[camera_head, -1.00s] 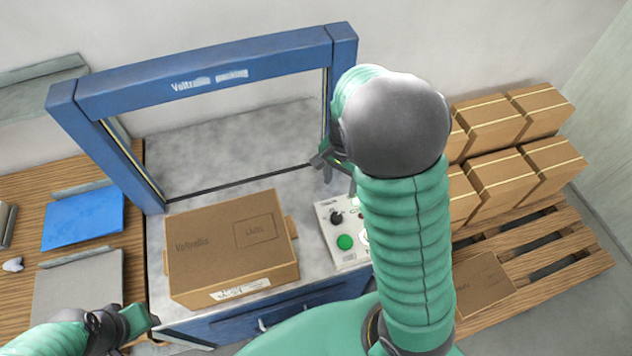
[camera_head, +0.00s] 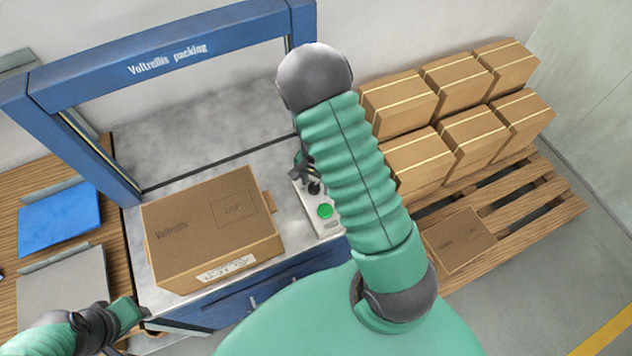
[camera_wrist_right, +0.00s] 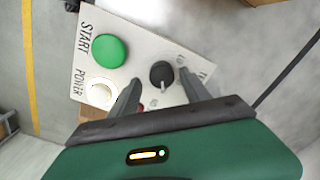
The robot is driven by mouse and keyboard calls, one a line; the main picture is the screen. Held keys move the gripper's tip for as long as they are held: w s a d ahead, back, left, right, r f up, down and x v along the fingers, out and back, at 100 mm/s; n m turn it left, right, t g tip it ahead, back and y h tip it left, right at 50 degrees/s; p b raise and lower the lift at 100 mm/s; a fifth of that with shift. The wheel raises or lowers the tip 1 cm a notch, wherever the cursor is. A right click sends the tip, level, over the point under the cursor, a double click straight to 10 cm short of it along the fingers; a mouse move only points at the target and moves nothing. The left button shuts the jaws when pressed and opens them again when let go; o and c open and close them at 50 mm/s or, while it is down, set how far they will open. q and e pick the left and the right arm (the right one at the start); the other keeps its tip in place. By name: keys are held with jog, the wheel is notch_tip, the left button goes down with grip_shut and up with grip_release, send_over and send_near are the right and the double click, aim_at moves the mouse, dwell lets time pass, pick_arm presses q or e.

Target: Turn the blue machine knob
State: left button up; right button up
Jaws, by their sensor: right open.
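A black knob (camera_head: 314,187) sits on the light control panel (camera_head: 333,226) of the blue-framed machine (camera_head: 170,62). In the right wrist view the knob (camera_wrist_right: 162,73) carries a pale pointer mark. My right gripper (camera_wrist_right: 160,80) is open, its two fingers on either side of the knob in that view; I cannot tell whether they touch it. In the head view my right gripper (camera_head: 303,170) is by the knob, partly hidden by my arm. My left gripper (camera_head: 140,312) is low at the left, away from the panel; its jaws are unclear.
A green START button (camera_wrist_right: 110,50) and a white POWER button (camera_wrist_right: 101,92) are beside the knob. A cardboard box (camera_head: 210,230) lies on the machine bed left of the panel. Stacked boxes (camera_head: 475,125) stand on a pallet (camera_head: 560,200) at right.

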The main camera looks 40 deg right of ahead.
jog(key=shift+w+a+r, duration=0.1)
jog(key=shift+a, duration=0.5)
jog(key=shift+c, duration=0.9)
jog(key=shift+w, duration=0.1)
jog(key=shift+c, duration=2.3)
jog(key=shift+d, duration=0.35)
grip_shut()
pick_arm(q)
jog(key=shift+a+f, duration=0.1)
jog(key=shift+a, duration=0.4)
jog(key=shift+a+f, duration=0.1)
jog(key=shift+a, duration=0.05)
pick_arm(e)
jog(key=shift+a, duration=0.15)
